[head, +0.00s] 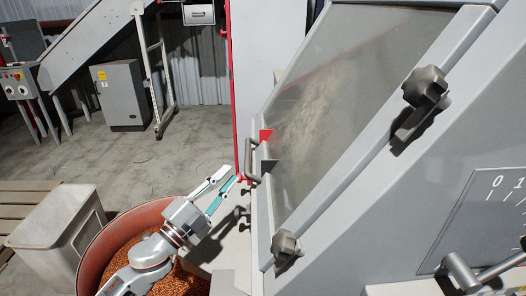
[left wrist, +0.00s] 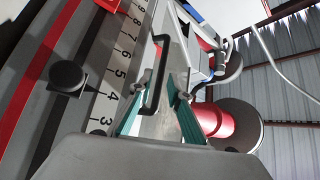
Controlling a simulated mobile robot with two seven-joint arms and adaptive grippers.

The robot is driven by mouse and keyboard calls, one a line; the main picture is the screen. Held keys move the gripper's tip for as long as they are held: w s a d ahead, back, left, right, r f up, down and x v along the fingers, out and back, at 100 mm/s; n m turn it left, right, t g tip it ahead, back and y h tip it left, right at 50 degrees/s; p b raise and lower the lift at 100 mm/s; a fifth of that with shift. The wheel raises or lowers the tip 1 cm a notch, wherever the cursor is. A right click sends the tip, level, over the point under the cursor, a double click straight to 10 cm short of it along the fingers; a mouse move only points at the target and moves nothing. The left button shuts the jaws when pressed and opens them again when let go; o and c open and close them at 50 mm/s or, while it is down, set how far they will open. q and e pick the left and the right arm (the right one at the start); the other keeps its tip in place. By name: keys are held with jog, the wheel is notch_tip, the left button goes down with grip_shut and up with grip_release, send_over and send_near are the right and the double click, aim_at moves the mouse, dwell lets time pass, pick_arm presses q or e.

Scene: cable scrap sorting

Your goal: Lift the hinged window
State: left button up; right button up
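The hinged window (head: 335,85) is a clear, dusty pane in a sloping grey frame on the machine, and it looks shut. Its grey bar handle (head: 251,158) is on the frame's left edge, beside a red bracket. My left gripper (head: 232,174) is open and empty, just left of and below the handle. In the left wrist view the dark handle (left wrist: 156,75) shows ahead, between the two teal-padded fingers (left wrist: 155,113); no contact is visible. My right gripper is not in view.
Dark clamp knobs (head: 425,88) (head: 286,247) stick out along the frame's right side. A round bin of copper granules (head: 125,232) stands below my left arm, next to a grey bin (head: 52,232). A scale plate and lever (head: 465,272) are at lower right.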

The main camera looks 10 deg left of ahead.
aim_at(247, 152)
pick_arm(q)
jog(key=shift+m+h, duration=0.3)
jog(key=shift+m, duration=0.2)
jog(key=x, duration=0.4)
jog(key=p+x, duration=0.1)
jog(key=x, duration=0.4)
jog(key=shift+d+r, duration=0.1)
jog(key=shift+r, duration=0.15)
grip_shut()
